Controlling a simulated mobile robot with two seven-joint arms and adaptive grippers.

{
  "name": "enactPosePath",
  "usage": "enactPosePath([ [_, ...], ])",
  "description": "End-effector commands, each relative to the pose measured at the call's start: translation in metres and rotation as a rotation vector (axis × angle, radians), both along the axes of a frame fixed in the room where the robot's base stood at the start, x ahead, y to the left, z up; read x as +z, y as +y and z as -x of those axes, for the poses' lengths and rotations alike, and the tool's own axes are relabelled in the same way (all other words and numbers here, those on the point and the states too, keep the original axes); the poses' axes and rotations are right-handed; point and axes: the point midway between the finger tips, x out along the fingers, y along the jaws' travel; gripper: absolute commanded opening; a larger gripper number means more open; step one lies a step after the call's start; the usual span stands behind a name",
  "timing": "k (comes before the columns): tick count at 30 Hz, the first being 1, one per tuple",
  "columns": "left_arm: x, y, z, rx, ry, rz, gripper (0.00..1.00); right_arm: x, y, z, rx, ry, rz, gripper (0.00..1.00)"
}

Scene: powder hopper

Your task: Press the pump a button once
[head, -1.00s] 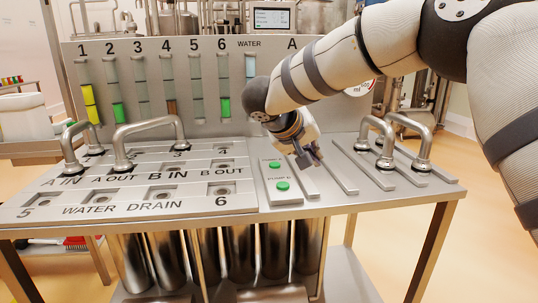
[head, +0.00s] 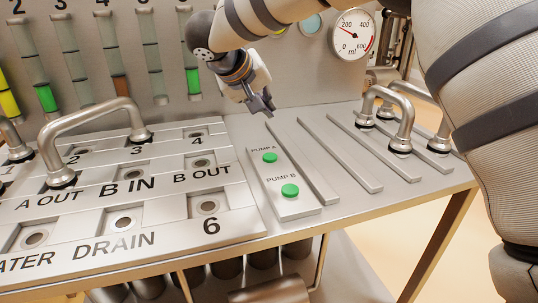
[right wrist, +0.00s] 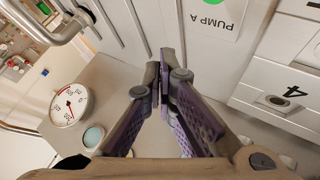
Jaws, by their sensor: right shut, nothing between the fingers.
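The pump A button (head: 270,157) is a green round button on a raised metal strip, with its label just behind it. The pump B button (head: 290,191) is a like green button nearer the front edge. My right gripper (head: 264,106) is shut and empty, above the panel behind the pump A button and apart from it. In the right wrist view, the shut fingertips (right wrist: 164,55) point toward the panel, with the PUMP A label upside down to their right. The pump A button (right wrist: 225,2) is cut off at the top there. My left gripper is not in view.
A bent metal pipe (head: 92,121) arches over the port plate (head: 155,214) at left. More pipe handles (head: 402,122) stand at right beside flat metal strips (head: 341,154). A round gauge (head: 352,35) and sight tubes are on the back wall.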

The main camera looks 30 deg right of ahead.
Motion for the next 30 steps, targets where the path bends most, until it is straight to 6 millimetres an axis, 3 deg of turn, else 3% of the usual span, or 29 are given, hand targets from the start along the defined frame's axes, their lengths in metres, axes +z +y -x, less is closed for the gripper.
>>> enactPosePath([
  [15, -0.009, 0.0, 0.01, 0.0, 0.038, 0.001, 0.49, -0.073, 0.0, 0.0, 0.0, 0.006, 0.001, 0.0],
  [30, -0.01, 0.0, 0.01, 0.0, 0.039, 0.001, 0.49, -0.084, 0.0, 0.0, -0.001, 0.001, 0.0, 0.0],
])
